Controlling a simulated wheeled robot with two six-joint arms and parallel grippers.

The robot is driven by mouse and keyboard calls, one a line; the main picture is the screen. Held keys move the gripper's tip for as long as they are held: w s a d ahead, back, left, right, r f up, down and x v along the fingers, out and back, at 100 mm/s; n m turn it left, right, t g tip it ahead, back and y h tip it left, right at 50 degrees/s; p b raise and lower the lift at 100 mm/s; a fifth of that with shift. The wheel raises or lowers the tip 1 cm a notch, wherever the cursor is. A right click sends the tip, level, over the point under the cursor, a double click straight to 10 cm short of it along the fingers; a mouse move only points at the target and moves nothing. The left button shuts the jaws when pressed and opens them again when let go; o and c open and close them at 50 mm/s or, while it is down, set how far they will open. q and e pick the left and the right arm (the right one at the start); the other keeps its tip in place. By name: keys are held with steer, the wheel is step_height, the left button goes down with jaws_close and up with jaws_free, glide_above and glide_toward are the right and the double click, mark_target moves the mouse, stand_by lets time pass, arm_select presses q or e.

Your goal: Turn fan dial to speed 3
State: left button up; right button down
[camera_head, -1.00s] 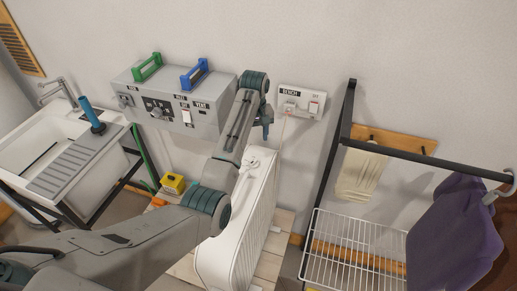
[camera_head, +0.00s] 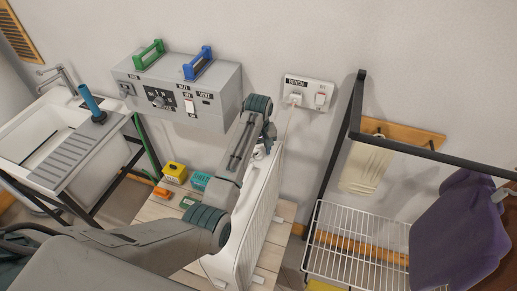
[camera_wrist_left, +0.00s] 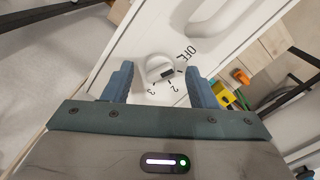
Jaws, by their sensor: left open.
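In the left wrist view a white round dial (camera_wrist_left: 158,66) sits on a white panel, with the marks OFF, 2 and 3 readable around it. A small dark mark on the dial faces the side with these numbers; the exact setting is hard to read. The panel appears to be the top of the white upright heater-like unit (camera_head: 246,238) in the head view. My left gripper (camera_wrist_left: 157,82) is open, its blue-grey fingers on either side of the dial; I cannot tell whether they touch it. In the head view the gripper (camera_head: 268,134) is above the unit's far end. My right gripper is not in view.
A grey control box (camera_head: 216,112) with switches and blue and green handles is on the wall behind. A wall socket (camera_head: 307,93) is right of my gripper. A black-framed wire rack (camera_head: 345,238) stands right, a sink (camera_head: 35,140) left. Small yellow (camera_head: 174,171) and teal (camera_head: 201,181) boxes lie beside the unit.

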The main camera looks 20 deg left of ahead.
arm_select(q)
steer(key=shift+c, duration=1.1)
steer(key=c, duration=0.7)
steer(key=shift+c, duration=0.3)
steer(key=m, duration=0.3)
steer(key=shift+m, duration=0.4)
steer(key=m, duration=0.3)
steer(key=shift+w+m, duration=0.1)
steer(key=shift+m, duration=0.2)
steer(key=m, duration=0.4)
steer(key=shift+m, duration=0.3)
steer(key=m, duration=1.3)
steer(key=shift+m, duration=0.9)
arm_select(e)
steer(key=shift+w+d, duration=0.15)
